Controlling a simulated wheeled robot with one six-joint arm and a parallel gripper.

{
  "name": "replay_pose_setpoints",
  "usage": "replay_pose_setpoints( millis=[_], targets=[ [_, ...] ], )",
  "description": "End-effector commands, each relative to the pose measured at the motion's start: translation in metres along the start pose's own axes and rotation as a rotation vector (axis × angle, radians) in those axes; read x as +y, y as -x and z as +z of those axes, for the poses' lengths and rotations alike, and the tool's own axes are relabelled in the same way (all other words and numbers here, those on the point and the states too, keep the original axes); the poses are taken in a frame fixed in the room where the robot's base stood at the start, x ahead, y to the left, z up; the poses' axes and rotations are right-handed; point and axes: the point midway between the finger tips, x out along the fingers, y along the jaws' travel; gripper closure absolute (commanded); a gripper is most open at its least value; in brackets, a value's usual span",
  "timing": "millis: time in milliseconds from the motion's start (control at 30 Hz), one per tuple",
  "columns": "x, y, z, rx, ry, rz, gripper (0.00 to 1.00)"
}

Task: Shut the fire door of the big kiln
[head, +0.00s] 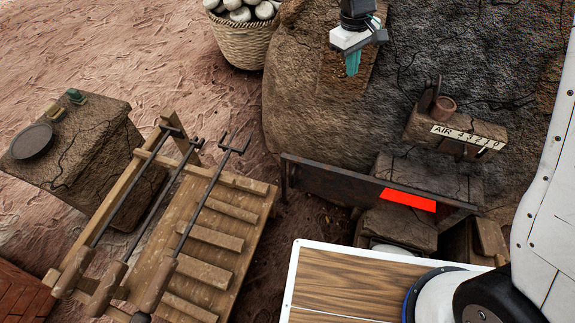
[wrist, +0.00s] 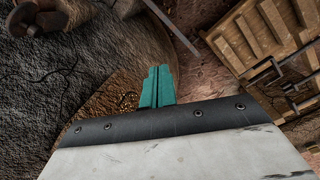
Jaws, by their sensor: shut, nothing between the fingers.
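The big kiln (head: 425,60) is a cracked mud dome at the upper right; its wall also shows in the wrist view (wrist: 50,90). The fire door (head: 335,182) is a long dark metal plate low at the kiln's front. It stands out to the left, apart from the wall, and a red glow (head: 408,199) shows by its right part. In the wrist view a dark thin bar (wrist: 172,29), likely the door's edge, lies beyond the fingers. My gripper (head: 352,66) has teal fingers, shut and empty, above the kiln's left side, well away from the door.
A wooden rack (head: 215,243) with long-handled iron tools stands left of the door. A mud block (head: 75,145) with a dark disc is farther left. A basket (head: 240,42) of pale lumps stands behind. A ledge marked AIR (head: 468,133) juts out above the door's right part.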

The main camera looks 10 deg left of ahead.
Motion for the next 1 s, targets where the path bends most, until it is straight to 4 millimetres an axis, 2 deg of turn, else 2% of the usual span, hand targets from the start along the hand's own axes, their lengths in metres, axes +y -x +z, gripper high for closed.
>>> replay_pose_setpoints(
  millis=[33, 100, 167, 300, 400, 500, 600, 700, 800, 1000],
  targets=[
    [-0.01, -0.028, -0.023, -0.016, 0.052, 0.0, 1.0],
    [-0.023, -0.061, -0.051, -0.027, 0.118, 0.004, 1.0],
    [-0.036, -0.092, -0.071, -0.039, 0.176, 0.006, 1.0],
    [-0.072, -0.169, -0.113, -0.06, 0.311, 0.013, 1.0],
    [-0.101, -0.226, -0.133, -0.075, 0.402, 0.015, 1.0],
    [-0.127, -0.276, -0.145, -0.087, 0.481, 0.018, 1.0],
    [-0.147, -0.314, -0.151, -0.096, 0.541, 0.02, 1.0],
    [-0.161, -0.339, -0.153, -0.101, 0.581, 0.021, 1.0],
    [-0.167, -0.353, -0.153, -0.103, 0.6, 0.022, 1.0],
    [-0.168, -0.378, -0.15, -0.105, 0.606, 0.021, 1.0]
  ],
)
